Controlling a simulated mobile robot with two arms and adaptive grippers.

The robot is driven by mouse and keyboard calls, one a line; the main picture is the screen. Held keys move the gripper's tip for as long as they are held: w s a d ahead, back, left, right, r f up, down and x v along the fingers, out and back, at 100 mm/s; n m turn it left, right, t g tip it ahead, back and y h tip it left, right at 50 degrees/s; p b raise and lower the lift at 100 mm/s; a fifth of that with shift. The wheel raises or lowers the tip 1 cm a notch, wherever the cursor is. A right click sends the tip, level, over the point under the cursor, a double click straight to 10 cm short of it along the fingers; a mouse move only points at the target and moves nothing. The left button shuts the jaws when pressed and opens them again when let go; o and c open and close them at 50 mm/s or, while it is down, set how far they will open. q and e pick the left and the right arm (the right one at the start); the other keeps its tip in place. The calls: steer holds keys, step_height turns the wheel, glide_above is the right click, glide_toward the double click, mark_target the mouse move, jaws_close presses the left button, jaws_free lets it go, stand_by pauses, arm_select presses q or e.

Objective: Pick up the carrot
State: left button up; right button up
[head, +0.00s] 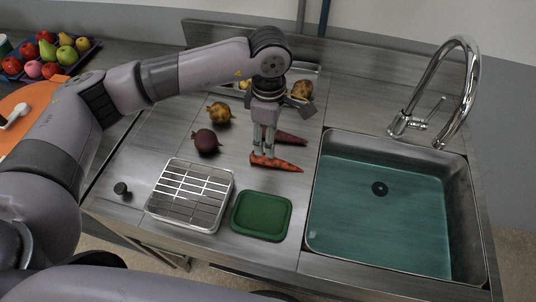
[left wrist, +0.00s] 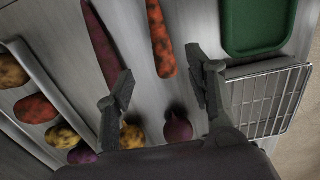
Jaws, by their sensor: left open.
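The orange carrot (head: 284,166) lies on the steel counter left of the sink. It also shows in the left wrist view (left wrist: 159,35), with one end between my fingertips. My left gripper (head: 262,155) points down over the carrot's left end, with its fingers open on either side in the wrist view (left wrist: 160,70). I cannot tell whether a finger touches it. A long dark purple root (head: 292,138) lies behind the carrot; it is beside the left finger in the wrist view (left wrist: 102,38). My right gripper is not in view.
A green tray (head: 261,216) and a wire rack (head: 190,195) stand in front. A beet (head: 206,142) and a yellow-brown root (head: 219,113) lie left. A tray with several vegetables (head: 318,77) is behind. The water-filled sink (head: 380,215) and faucet (head: 462,75) are right.

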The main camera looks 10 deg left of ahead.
mark_target(277, 161)
arm_select(q)
step_height(277, 161, down, 3)
steer(key=shift+r, duration=0.2)
steer(key=shift+f+p, duration=0.2)
steer(key=shift+p, duration=0.3)
steer(key=f+p, duration=0.1)
steer(key=f, duration=0.1)
steer(key=f+p, duration=0.1)
steer(key=shift+s+f, duration=0.2)
steer(key=shift+f, duration=0.7)
jaws_close()
